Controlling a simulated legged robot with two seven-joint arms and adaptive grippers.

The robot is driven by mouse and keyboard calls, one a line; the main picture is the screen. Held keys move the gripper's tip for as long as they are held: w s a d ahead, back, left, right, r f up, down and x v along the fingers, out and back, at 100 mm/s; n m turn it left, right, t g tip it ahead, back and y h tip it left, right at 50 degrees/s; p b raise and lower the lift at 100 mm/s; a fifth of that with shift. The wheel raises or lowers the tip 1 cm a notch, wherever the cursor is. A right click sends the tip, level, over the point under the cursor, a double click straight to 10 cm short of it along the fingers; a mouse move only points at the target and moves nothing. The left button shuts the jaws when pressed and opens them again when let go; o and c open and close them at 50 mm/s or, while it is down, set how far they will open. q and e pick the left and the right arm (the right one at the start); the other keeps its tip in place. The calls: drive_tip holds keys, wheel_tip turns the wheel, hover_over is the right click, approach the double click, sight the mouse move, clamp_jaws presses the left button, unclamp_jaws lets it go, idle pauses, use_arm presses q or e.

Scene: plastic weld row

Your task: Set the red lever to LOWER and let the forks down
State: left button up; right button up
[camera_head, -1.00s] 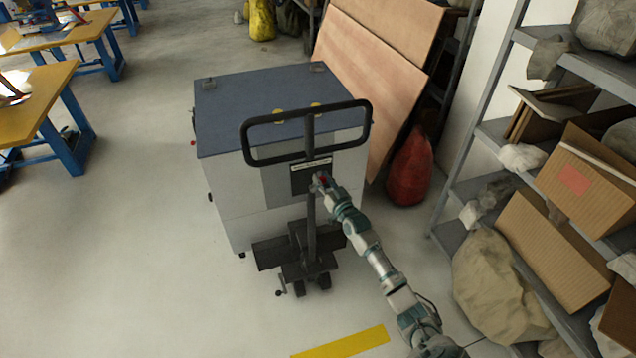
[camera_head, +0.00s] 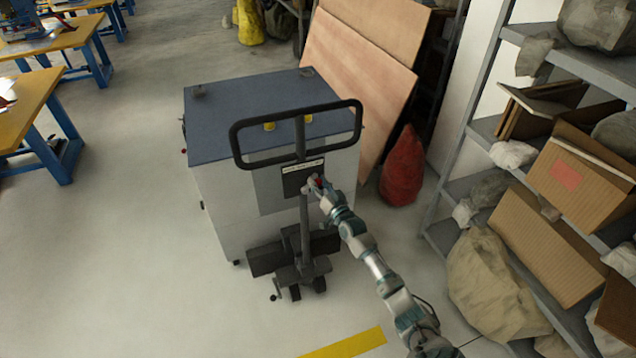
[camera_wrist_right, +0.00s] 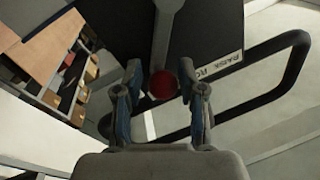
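The red lever's round knob (camera_wrist_right: 163,85) sits between the two fingers of my right gripper (camera_wrist_right: 162,100) in the right wrist view. The fingers stand on either side of it with small gaps showing, so the gripper looks open around the knob. In the head view my right gripper (camera_head: 318,186) is at the lever on the dark plate below the handle, and only a bit of red shows. The pallet truck's black loop handle (camera_head: 238,145) rises above it. The forks are mostly hidden; the truck's dark base (camera_head: 292,268) stands on the floor. My left gripper is not in view.
A grey cabinet with a blue top (camera_head: 240,100) stands just behind the truck. A red sack (camera_head: 402,168) and leaning wooden boards (camera_head: 350,85) are behind. A shelf with cardboard boxes (camera_head: 548,240) is at right. The floor at left (camera_head: 110,270) is clear.

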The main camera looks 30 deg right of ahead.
drive_tip(key=shift+o, duration=0.3)
drive_tip(key=shift+w+d, duration=0.1)
drive_tip(key=shift+d, duration=0.05)
drive_tip(key=shift+s, duration=0.35)
drive_tip(key=s+f, duration=0.1)
drive_tip(key=s, duration=1)
drive_tip(key=shift+a+f, duration=0.2)
drive_tip(key=shift+a, duration=0.15)
